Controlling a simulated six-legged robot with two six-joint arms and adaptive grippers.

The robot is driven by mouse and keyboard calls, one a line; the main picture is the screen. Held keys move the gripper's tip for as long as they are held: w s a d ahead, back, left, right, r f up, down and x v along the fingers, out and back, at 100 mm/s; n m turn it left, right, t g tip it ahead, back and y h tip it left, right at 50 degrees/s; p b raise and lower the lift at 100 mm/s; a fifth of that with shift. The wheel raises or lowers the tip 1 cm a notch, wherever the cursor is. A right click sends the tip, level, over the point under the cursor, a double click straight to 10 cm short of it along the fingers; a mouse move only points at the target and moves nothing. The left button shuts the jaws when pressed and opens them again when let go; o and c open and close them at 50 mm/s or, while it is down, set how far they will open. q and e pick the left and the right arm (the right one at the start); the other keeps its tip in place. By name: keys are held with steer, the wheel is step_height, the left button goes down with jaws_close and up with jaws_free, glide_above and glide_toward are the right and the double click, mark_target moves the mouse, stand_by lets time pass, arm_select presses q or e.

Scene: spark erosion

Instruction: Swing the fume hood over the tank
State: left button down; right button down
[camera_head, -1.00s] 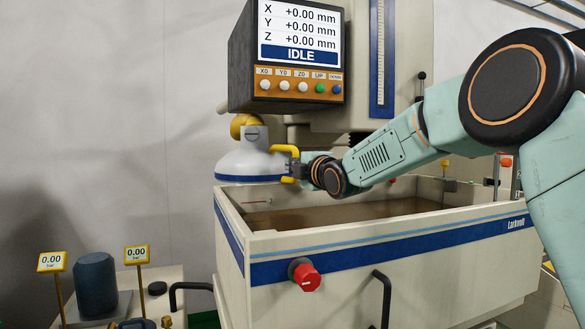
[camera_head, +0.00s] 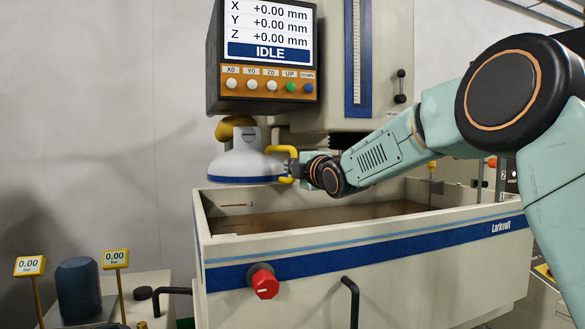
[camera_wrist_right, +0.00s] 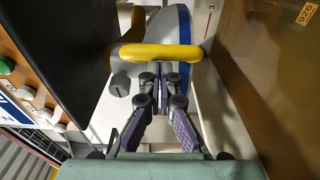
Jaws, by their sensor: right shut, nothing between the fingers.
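The fume hood (camera_head: 243,163) is a white dome with a blue rim band and a yellow handle (camera_head: 283,150) on its right side. It hangs at the back left of the tank (camera_head: 370,262), partly above its left end. The tank is open, with brown liquid (camera_head: 330,216) inside. My right gripper (camera_head: 293,169) is at the handle, its fingers shut with nothing between them. In the right wrist view the closed fingertips (camera_wrist_right: 161,76) are right at the yellow handle (camera_wrist_right: 155,51); I cannot tell whether they touch it. My left gripper is out of view.
A control panel (camera_head: 262,78) reading IDLE hangs just above the hood. Two gauges (camera_head: 115,259) and a dark blue cylinder (camera_head: 78,288) stand on a bench at the lower left.

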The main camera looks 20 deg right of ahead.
stand_by(0.8)
steer(key=shift+a, duration=0.1)
